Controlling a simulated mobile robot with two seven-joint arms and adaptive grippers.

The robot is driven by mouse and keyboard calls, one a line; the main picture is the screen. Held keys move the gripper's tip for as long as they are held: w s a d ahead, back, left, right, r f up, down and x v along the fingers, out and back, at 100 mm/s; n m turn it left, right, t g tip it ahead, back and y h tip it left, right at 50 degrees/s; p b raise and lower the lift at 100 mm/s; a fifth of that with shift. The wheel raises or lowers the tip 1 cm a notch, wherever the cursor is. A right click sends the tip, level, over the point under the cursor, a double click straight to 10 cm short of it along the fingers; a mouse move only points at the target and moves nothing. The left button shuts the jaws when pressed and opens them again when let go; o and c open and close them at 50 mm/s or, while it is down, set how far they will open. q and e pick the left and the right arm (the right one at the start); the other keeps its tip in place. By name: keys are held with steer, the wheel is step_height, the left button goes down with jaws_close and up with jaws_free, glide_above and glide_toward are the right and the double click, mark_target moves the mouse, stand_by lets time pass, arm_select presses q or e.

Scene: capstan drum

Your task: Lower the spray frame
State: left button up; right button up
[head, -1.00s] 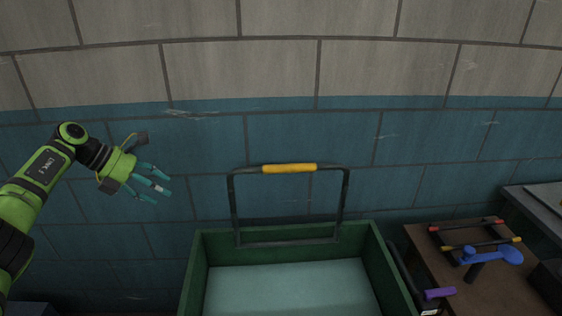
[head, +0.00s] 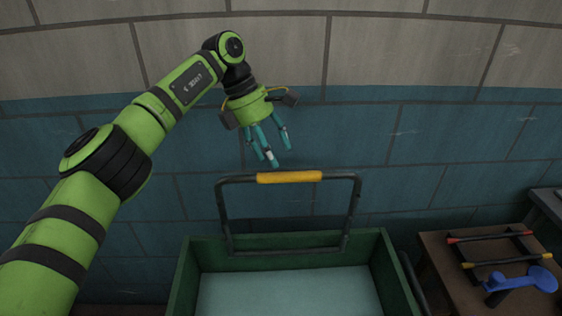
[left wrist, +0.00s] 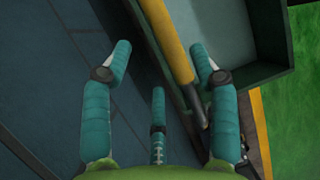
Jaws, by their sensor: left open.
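The spray frame is a dark upright hoop with a yellow grip (head: 289,177) along its top bar. It stands raised at the back rim of a green tank (head: 387,262) holding pale liquid or a pale floor. My left gripper (head: 269,150) is open and empty, fingers pointing down, just above and slightly left of the yellow grip. In the left wrist view the yellow grip (left wrist: 172,45) runs diagonally between the spread teal fingers (left wrist: 160,85), apart from them as far as I can tell. My right gripper is not in view.
A brown table (head: 450,270) at the right carries a dark rack with red- and yellow-tipped bars (head: 490,237) and a blue handled tool (head: 520,283). A blue and grey block wall (head: 400,150) rises behind the tank. The tank's interior is open from above.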

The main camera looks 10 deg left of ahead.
arm_select(q)
steer(key=x, duration=0.3)
steer(key=p+x, duration=0.1)
steer(key=shift+s+f, duration=0.2)
steer(key=shift+s, duration=0.15)
steer(key=shift+w+d+f, duration=0.1)
steer(key=shift+d+f, duration=0.05)
steer(key=shift+f, duration=0.05)
jaws_close()
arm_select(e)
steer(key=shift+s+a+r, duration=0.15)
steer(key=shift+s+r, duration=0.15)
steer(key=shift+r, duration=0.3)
